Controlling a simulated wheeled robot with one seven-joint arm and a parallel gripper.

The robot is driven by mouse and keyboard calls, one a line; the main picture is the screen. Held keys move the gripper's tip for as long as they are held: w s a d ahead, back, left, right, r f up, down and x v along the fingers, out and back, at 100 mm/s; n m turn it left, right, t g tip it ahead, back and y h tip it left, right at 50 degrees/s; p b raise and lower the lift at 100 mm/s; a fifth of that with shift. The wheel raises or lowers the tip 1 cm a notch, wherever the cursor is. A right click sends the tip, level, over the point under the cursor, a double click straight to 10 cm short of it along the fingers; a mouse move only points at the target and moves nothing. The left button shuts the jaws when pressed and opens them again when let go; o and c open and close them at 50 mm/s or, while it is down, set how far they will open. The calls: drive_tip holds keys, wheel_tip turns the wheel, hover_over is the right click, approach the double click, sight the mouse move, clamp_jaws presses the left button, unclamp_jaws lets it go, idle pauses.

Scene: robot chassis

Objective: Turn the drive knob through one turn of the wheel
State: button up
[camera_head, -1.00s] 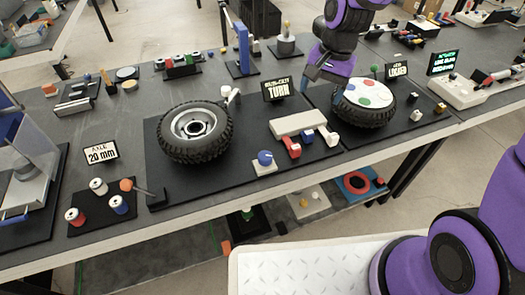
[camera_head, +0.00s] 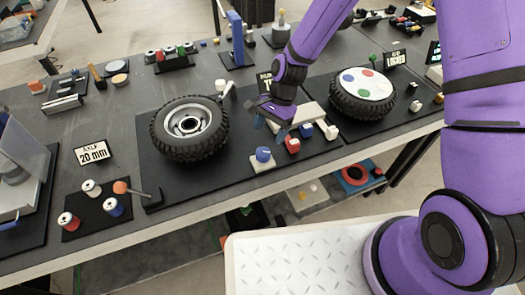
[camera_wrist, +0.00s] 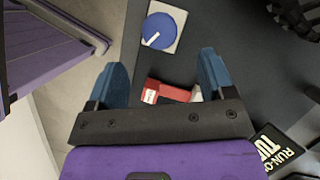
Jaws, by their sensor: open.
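The drive knob (camera_head: 263,155) is a blue round knob on a white square base, at the front edge of the black board in the head view. In the wrist view the knob (camera_wrist: 160,30) lies beyond my fingertips, with a white pointer mark toward its lower left. My gripper (camera_head: 268,128) is open, above and behind the knob, not touching it. Its two blue fingers show in the wrist view (camera_wrist: 160,72) with nothing held between them. The wheel (camera_head: 189,128), a black tyre with a grey hub, sits left of the gripper on the same board.
Red and white blocks (camera_head: 293,144) stand just right of the knob, and a red one (camera_wrist: 165,92) lies below my fingers. A sign reading TURN (camera_wrist: 279,149) is partly hidden behind my arm. A second wheel with coloured dots (camera_head: 363,94) stands right.

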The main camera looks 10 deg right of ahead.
sight(263, 152)
drive_tip(key=x, duration=0.8)
drive_tip(key=shift+s+f, duration=0.15)
drive_tip(key=shift+f, duration=0.1)
drive_tip(key=c, duration=0.9)
